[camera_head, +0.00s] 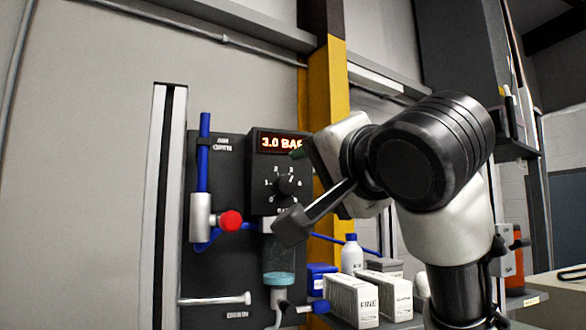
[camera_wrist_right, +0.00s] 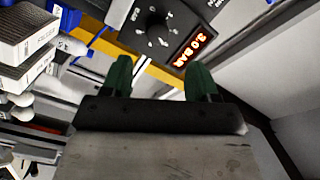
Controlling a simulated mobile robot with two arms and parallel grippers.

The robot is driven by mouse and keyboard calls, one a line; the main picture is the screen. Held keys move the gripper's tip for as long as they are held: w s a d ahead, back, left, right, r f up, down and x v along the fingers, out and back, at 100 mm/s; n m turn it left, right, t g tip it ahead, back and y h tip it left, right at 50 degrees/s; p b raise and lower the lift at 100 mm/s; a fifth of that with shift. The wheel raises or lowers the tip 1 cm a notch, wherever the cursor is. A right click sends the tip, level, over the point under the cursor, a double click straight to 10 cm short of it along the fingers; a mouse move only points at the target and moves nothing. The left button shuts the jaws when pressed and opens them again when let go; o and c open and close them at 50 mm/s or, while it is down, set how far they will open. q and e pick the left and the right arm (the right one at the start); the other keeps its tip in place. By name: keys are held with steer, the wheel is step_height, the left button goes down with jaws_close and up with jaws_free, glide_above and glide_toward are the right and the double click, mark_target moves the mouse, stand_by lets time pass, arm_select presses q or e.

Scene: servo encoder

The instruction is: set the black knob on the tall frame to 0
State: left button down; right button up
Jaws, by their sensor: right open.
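The black knob (camera_head: 288,185) sits on the face of a dark box (camera_head: 262,205) on the tall frame's panel, with numbers around it. The red display (camera_head: 281,143) above it reads 3.0 BAR. The knob (camera_wrist_right: 155,22) also shows at the top of the right wrist view; I cannot tell exactly where its pointer stands. My right gripper (camera_wrist_right: 158,78) is open, its two green-tipped fingers apart with nothing between them. It is in front of the box, its fingers short of the knob in the wrist view. In the head view it partly covers the box's right side. My left gripper is not in view.
A red ball-ended valve handle (camera_head: 231,220) and blue pipe (camera_head: 204,150) are left of the box. A clear bowl (camera_head: 278,280) hangs below it. White boxes (camera_head: 352,300) and a white bottle (camera_head: 352,256) stand at lower right. A yellow column (camera_head: 335,90) rises behind.

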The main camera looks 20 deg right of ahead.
mark_target(288, 186)
steer(key=w, duration=0.1)
steer(key=w+p, duration=0.1)
steer(key=w, duration=0.2)
steer(key=shift+w+a+r+p, duration=0.1)
steer(key=shift+w+a+p, duration=0.1)
steer(key=shift+a+p, duration=0.15)
steer(key=w, duration=0.1)
steer(key=w+p, duration=0.1)
steer(key=w, duration=0.2)
steer(key=shift+a+f, duration=0.25)
steer(key=shift+f, duration=0.1)
steer(key=shift+s, duration=0.3)
steer(key=shift+w, duration=0.1)
steer(key=shift+c, duration=2.3)
steer(key=shift+w, duration=0.1)
steer(key=c, duration=0.5)
steer(key=shift+o, duration=0.2)
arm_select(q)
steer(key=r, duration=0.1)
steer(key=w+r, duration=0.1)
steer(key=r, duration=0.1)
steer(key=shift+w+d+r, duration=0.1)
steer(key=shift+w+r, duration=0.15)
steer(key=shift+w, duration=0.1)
arm_select(e)
steer(key=shift+n, duration=0.3)
